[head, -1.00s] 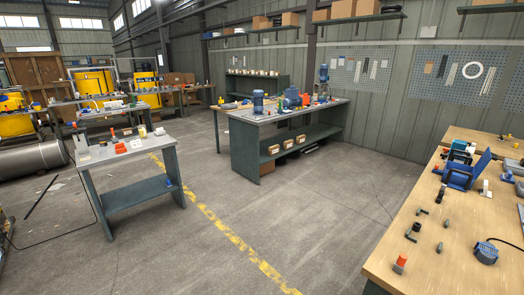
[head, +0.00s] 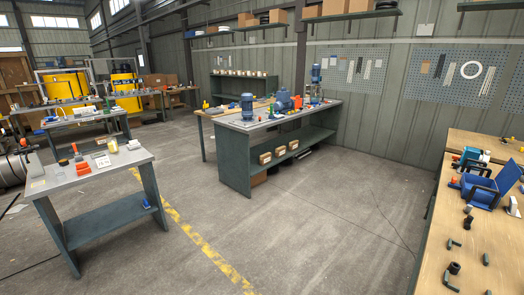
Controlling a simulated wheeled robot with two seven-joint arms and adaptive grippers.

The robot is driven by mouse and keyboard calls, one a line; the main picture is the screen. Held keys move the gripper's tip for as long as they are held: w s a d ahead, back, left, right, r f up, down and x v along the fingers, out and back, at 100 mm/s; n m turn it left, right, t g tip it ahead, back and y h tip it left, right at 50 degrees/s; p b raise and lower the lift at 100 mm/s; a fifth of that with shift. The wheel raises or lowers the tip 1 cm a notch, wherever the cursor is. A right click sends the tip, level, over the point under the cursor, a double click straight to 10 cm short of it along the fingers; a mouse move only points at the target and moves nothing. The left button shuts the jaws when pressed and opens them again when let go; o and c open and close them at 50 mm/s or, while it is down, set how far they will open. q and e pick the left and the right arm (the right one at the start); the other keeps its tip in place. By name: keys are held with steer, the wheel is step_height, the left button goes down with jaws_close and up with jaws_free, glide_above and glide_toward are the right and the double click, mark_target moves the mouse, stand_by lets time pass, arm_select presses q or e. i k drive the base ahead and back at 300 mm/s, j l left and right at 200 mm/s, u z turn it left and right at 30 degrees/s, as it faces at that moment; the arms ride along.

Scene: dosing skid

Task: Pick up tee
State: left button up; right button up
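Neither of my grippers is in view. Several small dark and grey fittings lie on the wooden bench (head: 436,246) at the right. They include a black fitting (head: 454,268), a small grey piece (head: 454,244), a dark upright piece (head: 467,222) and another grey piece (head: 486,259). They are too small for me to tell which one, if any, is the tee. The picture's lower right edge cuts off part of this bench.
A blue device (head: 480,190) stands on the right bench. A grey workbench with pumps and motors (head: 247,106) stands ahead. A low grey table (head: 50,182) with small orange parts is at the left. Concrete floor with a yellow line (head: 206,246) is clear between them.

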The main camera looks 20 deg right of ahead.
mark_target(467, 221)
steer(key=i+j+z, duration=0.1)
steer(key=i, duration=0.35)
steer(key=i+j+z, duration=0.1)
steer(key=i, duration=0.3)
steer(key=i+z, duration=0.4)
steer(key=i+j+z, duration=0.15)
steer(key=i+z, duration=0.45)
steer(key=z, duration=0.25)
steer(key=i+z, duration=0.25)
steer(key=z, duration=0.15)
steer(key=i+z, duration=0.15)
steer(key=z, duration=0.3)
steer(key=i+z, duration=0.2)
steer(key=z, duration=0.25)
steer(key=i+z, duration=0.3)
steer(key=z, duration=0.15)
steer(key=i+z, duration=0.25)
steer(key=z, duration=0.15)
steer(key=i+z, duration=0.35)
steer(key=i+l, duration=0.05)
steer(key=i, duration=0.05)
